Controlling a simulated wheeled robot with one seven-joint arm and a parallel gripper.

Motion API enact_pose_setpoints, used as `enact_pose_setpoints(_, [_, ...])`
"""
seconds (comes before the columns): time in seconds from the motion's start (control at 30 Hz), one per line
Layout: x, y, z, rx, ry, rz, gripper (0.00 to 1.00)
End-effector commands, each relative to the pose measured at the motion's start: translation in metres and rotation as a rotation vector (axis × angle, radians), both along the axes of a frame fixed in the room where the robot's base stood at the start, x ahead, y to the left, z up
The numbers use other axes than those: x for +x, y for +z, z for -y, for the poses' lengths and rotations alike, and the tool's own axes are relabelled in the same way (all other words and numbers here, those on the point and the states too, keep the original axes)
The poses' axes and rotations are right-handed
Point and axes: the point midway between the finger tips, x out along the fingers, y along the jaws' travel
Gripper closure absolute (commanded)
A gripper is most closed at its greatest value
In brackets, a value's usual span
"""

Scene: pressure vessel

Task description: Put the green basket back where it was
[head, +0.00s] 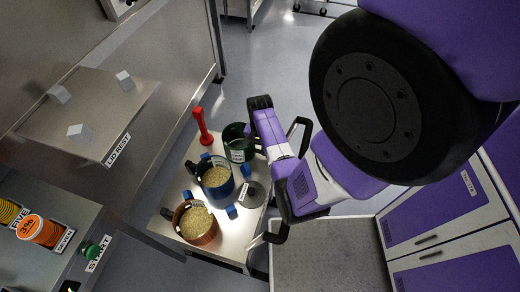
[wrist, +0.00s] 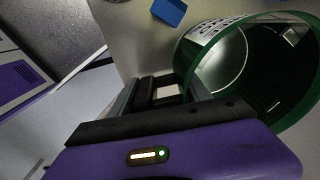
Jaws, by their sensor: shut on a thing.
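The green basket (head: 238,144) is at the far right end of the light table (head: 178,243), past the blue basket. It is dark green and round, with a white label. In the wrist view the green basket (wrist: 207,68) looks tilted and empty, its open mouth facing right. My gripper (head: 255,142) is at the basket's right side in the head view. In the wrist view my gripper (wrist: 168,92) is shut at the basket's near side. The exact grip is partly hidden. I cannot tell whether the basket touches the table.
A blue basket (head: 216,190) and an orange basket (head: 204,239), both with grain, stand on the table. Several blue blocks (head: 231,211), a red post (head: 202,124) and a grey disc (head: 255,195) are nearby. The lid rest (head: 105,95) is at left. Purple-fronted cabinets (head: 440,215) stand at right.

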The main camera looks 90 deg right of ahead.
Motion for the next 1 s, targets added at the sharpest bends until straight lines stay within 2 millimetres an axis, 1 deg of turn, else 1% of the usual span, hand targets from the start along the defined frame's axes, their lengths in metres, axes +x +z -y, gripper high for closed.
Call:
enact_pose_setpoints(0.23, [0.0, -0.003, 0.001, -0.001, 0.0, 0.001, 1.0])
enact_pose_setpoints(0.27, [0.0, -0.003, 0.0, 0.0, 0.0, 0.0, 0.38])
enact_pose_setpoints(0.3, [0.0, -0.002, 0.0, 0.0, 0.0, 0.0, 0.3])
enact_pose_setpoints(0.33, [0.0, -0.002, 0.0, 0.0, 0.0, 0.0, 0.25])
enact_pose_setpoints(0.37, [0.0, -0.002, 0.0, 0.0, 0.0, 0.0, 0.22])
enact_pose_setpoints(0.63, [0.0, -0.002, 0.0, 0.0, 0.0, 0.0, 0.22])
enact_pose_setpoints(0.77, [0.0, 0.004, 0.001, -0.003, 0.0, 0.001, 0.22])
enact_pose_setpoints(0.87, [0.0, 0.017, 0.001, -0.004, 0.0, 0.002, 0.22])
enact_pose_setpoints(1.0, [0.0, 0.045, 0.001, -0.005, 0.0, 0.002, 0.22])
